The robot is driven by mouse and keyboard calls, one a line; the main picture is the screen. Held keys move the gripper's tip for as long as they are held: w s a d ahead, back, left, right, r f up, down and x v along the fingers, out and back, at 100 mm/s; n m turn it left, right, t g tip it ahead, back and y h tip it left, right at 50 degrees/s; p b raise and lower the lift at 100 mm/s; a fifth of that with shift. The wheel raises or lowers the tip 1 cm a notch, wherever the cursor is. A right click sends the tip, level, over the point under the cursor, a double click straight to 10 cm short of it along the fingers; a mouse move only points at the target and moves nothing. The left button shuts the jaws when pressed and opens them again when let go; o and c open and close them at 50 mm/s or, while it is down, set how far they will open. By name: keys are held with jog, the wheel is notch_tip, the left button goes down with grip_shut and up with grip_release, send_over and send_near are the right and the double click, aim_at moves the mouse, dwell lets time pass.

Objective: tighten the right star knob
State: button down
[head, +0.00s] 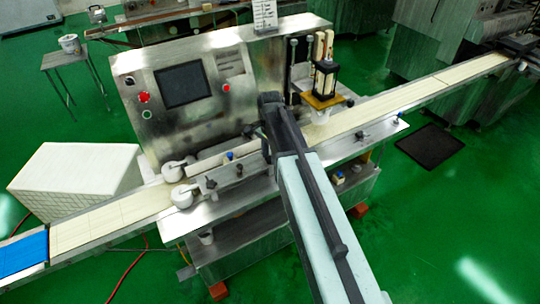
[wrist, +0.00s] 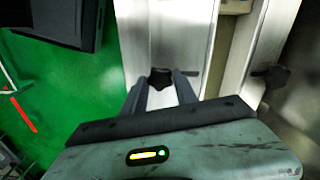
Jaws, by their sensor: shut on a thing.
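A black star knob (wrist: 160,76) stands against a pale metal strip in the wrist view. The two dark fingers of my gripper (wrist: 161,84) are on either side of it and shut on it; where they touch is hard to see. A second black knob (wrist: 272,77) is further right in that view, apart from my gripper. In the head view my arm reaches over the machine (head: 245,190), and its end hides the held knob. A dark knob (head: 360,133) shows on the front plate to the right of my arm, and another (head: 210,184) to its left.
A pale conveyor belt (head: 395,100) crosses the machine. The upright panel with a dark screen (head: 183,85) stands left of my arm. Two white round parts (head: 183,195) sit at the front left. A black mat (head: 430,146) lies on the open green floor at the right.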

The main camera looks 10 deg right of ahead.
aim_at(270, 158)
jog(key=c, duration=1)
grip_release()
jog(key=shift+o, duration=0.2)
jog(key=shift+r, duration=0.1)
notch_tip(270, 158, up, 8)
jog(key=p, duration=0.8)
jog(key=shift+f, duration=0.2)
